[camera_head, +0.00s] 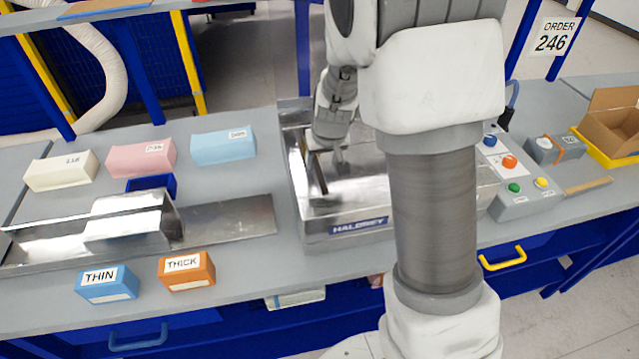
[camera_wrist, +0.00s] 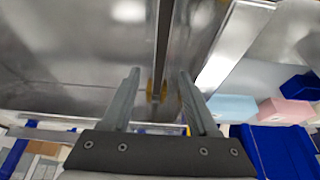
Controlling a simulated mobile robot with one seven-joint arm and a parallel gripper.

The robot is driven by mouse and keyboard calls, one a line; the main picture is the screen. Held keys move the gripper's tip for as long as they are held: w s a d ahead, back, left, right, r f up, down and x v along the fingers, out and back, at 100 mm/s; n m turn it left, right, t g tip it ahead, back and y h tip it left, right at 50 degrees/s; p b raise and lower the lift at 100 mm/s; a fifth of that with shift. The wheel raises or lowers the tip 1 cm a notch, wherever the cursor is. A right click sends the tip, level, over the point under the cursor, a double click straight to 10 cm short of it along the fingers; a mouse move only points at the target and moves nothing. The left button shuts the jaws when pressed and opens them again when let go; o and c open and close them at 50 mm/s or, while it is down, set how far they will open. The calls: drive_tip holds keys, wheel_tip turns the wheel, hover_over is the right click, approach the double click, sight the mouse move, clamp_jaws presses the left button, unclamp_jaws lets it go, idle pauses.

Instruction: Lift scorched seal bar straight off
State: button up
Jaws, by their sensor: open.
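A narrow dark bar, which looks like the seal bar (camera_head: 319,178), lies in the left part of the metal machine (camera_head: 345,228) marked HALOMEY. In the wrist view the dark bar (camera_wrist: 163,35) runs up the picture between bright metal surfaces. My gripper (camera_wrist: 158,75) is open and empty, with one finger on each side of the bar's line. A yellow piece (camera_wrist: 157,90) shows at the bar's near end, between the fingers. In the head view my gripper (camera_head: 328,155) points down over the machine's left part. I cannot tell its height above the bar.
Cream (camera_head: 62,171), pink (camera_head: 142,158) and blue (camera_head: 224,146) blocks stand left of the machine. A metal trough (camera_head: 120,225) and blocks marked THIN (camera_head: 106,284) and THICK (camera_head: 187,271) are nearer. A button panel (camera_head: 515,182) and cardboard box (camera_head: 612,122) stand at right.

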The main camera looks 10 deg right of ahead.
sight(320, 174)
drive_tip(key=shift+b+x, duration=2)
drive_tip(key=shift+x, duration=1.2)
drive_tip(key=shift+r, duration=0.1)
clamp_jaws()
